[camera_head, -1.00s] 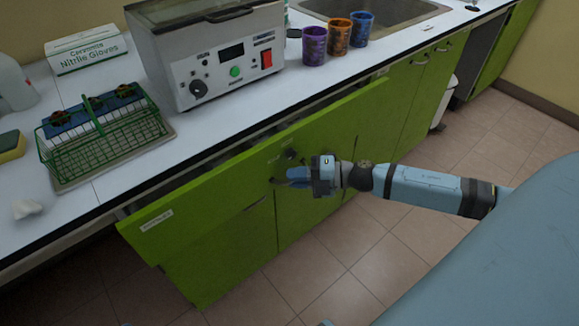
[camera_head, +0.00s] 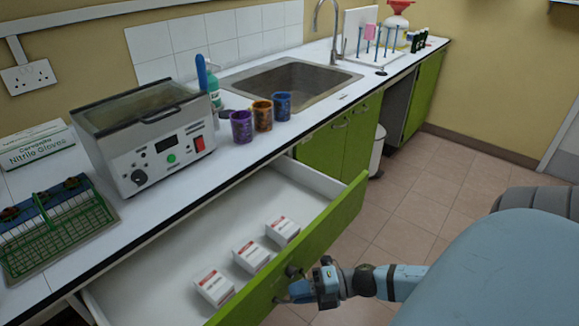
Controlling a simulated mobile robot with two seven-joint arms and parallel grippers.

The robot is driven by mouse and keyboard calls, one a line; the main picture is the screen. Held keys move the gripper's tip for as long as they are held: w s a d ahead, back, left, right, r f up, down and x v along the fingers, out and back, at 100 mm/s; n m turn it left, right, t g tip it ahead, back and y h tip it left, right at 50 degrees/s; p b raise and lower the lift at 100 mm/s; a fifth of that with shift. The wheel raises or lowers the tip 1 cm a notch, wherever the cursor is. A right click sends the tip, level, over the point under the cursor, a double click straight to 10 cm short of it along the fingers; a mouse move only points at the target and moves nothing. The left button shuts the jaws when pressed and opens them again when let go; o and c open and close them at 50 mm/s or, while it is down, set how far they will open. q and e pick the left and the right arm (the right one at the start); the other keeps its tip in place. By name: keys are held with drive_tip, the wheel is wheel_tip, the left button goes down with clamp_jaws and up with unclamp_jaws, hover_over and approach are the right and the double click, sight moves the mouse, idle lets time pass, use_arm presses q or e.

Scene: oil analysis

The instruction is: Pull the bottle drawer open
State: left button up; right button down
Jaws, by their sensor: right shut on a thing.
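The green-fronted drawer (camera_head: 318,236) stands well open below the counter. Its white interior (camera_head: 170,255) shows, with several small white boxes with red labels (camera_head: 252,256) inside in a row. My right gripper (camera_head: 284,294) is at the outer face of the drawer front, shut on the drawer handle, which is mostly hidden behind the fingers. The label on the drawer front is out of the picture. My left gripper is not in view.
On the white counter stand a heated bath (camera_head: 150,140), a green wire rack (camera_head: 50,230), a glove box (camera_head: 40,148) and purple, orange and blue cups (camera_head: 241,127). A sink (camera_head: 290,82) lies behind. Tiled floor (camera_head: 420,205) is open at the right.

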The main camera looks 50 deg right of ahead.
drive_tip(key=shift+s, duration=0.4)
drive_tip(key=c, duration=1.5)
unclamp_jaws()
use_arm(q)
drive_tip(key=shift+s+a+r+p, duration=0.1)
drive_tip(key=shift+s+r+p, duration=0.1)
drive_tip(key=shift+p, duration=0.75)
use_arm(e)
drive_tip(key=v, duration=1.3)
drive_tip(key=shift+s+d+r, duration=0.1)
drive_tip(key=shift+s+d, duration=0.1)
drive_tip(key=shift+d, duration=0.1)
